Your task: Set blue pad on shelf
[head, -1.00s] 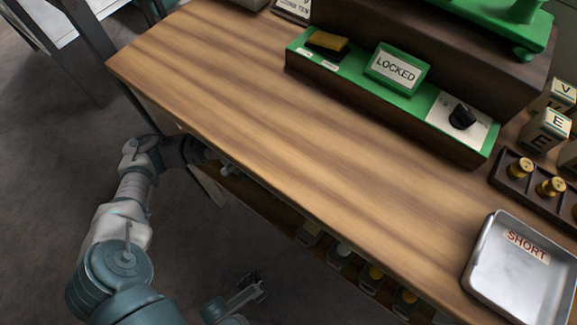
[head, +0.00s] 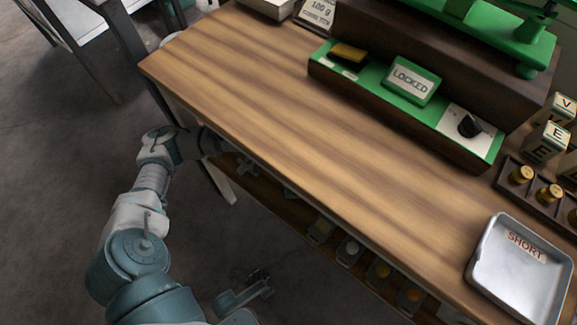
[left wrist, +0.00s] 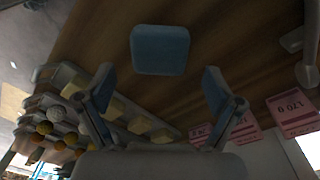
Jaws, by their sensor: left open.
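The blue pad (left wrist: 160,50) is a rounded square in the left wrist view, against a brown wooden surface. It lies ahead of my left gripper (left wrist: 158,84), centred beyond its two blue fingertips. The fingers are wide apart with nothing between them; the pad looks clear of both. In the head view my left arm reaches under the tabletop edge, and the left gripper (head: 246,166) is partly hidden there. The pad is not visible in that view. The lower shelf (head: 285,217) shows below the tabletop. A part with a dark end (head: 260,277), possibly my right gripper, is too small to read.
Several small containers (head: 350,250) line the lower shelf. The tabletop (head: 270,100) is clear in the middle, with a LOCKED sign (head: 411,79) behind and a SHORT tray (head: 488,283) at right. Pink cards (left wrist: 293,112) and a row of blocks (left wrist: 128,113) flank the gripper.

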